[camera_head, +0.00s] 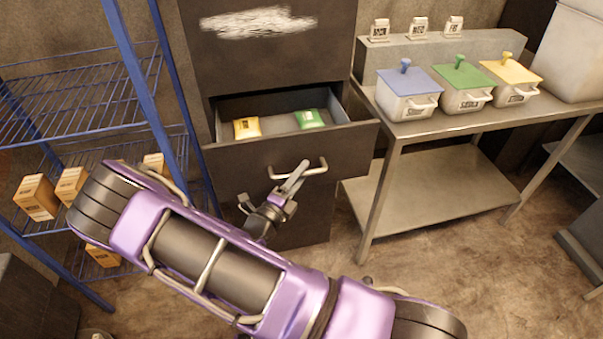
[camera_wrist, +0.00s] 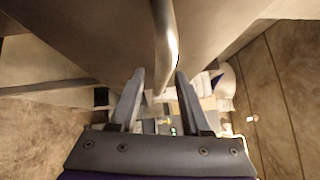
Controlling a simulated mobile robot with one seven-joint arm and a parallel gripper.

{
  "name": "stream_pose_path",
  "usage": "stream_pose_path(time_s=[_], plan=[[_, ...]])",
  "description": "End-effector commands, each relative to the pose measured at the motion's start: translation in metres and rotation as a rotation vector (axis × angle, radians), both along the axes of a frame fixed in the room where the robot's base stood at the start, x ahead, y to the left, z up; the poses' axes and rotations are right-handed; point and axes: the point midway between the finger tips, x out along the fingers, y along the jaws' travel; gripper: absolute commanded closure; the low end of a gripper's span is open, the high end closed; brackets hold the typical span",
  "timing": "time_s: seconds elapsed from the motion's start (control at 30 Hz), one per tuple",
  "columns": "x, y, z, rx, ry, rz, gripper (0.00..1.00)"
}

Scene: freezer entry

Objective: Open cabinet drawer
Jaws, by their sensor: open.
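The dark cabinet (camera_head: 270,45) stands upright in the middle of the head view. One of its drawers (camera_head: 250,157) is pulled out. A yellow packet (camera_head: 247,127) and a green packet (camera_head: 309,119) lie inside it. A pale bar handle (camera_head: 297,171) is on the drawer front. My gripper (camera_head: 270,190) is in front of the drawer, close to the handle. In the wrist view, my gripper (camera_wrist: 160,85) is open, and the handle (camera_wrist: 166,45) shows just beyond and between its fingertips. I cannot tell whether a finger touches it.
A blue wire rack (camera_head: 75,125) with several small boxes stands at left. A metal table (camera_head: 425,125) at right holds three lidded containers: blue (camera_head: 409,90), green (camera_head: 464,87) and yellow (camera_head: 510,80). Bare floor (camera_head: 440,245) lies before the table.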

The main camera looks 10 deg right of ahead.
Motion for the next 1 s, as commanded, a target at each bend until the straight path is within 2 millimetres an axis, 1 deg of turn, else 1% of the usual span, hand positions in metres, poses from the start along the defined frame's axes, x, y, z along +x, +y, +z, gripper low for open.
stream_pose_path(time_s=[0.17,0.5,0.63,0.8,1.0], plan=[[-0.019,0.021,-0.004,0.001,0.002,0.004,0.53],[-0.077,0.080,-0.015,0.002,0.001,0.005,0.53],[-0.096,0.099,-0.019,0.001,0.002,0.004,0.53],[-0.112,0.114,-0.022,0.001,0.001,0.002,0.53],[-0.118,0.120,-0.022,0.000,0.001,0.001,0.53]])
